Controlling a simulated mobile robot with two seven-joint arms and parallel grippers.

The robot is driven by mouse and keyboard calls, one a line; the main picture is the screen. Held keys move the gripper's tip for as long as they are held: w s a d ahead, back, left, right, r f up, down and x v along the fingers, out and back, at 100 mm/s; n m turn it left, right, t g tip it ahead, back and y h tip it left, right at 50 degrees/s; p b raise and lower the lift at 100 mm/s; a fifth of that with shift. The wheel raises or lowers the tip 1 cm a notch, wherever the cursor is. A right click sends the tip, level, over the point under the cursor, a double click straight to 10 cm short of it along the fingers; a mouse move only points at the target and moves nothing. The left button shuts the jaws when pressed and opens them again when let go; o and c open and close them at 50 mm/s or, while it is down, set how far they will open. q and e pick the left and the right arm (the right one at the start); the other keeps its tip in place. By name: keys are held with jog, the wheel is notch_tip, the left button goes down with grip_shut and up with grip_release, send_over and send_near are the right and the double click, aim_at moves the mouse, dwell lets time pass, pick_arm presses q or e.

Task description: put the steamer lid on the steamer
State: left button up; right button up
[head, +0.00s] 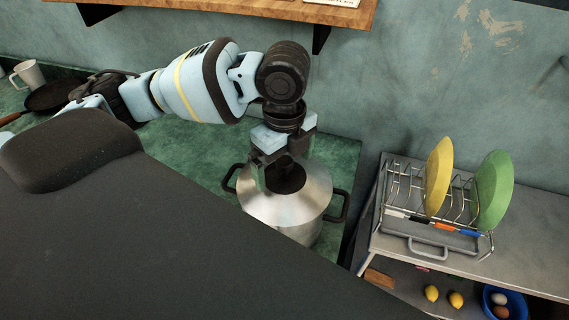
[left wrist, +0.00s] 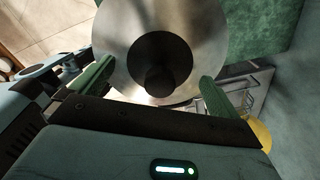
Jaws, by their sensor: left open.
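The steamer lid (head: 262,207) is a shiny metal cone with a dark centre and knob. It sits on top of the steamer (head: 300,236), a metal pot with black side handles, on the green counter. It looks level and centred, though the far rim is partly hidden by my gripper. My left gripper (head: 283,178) points down just above the lid's knob. In the left wrist view the lid (left wrist: 115,45) fills the upper middle, with its black knob (left wrist: 160,80) between the open, spread fingers (left wrist: 156,75). The fingers do not visibly touch the knob. My right gripper is not in view.
A metal side table at the right holds a wire dish rack (head: 405,190) with a yellow plate (head: 438,177) and a green plate (head: 493,190). Below are lemons (head: 431,293) and a blue bowl (head: 505,303). A wooden shelf (head: 230,8) overhangs the arm. A pan (head: 50,97) and mug (head: 28,74) stand left.

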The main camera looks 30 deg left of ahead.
pick_arm(q)
notch_tip(320, 180, up, 7)
jog(key=shift+f, duration=0.15)
dwell(0.5)
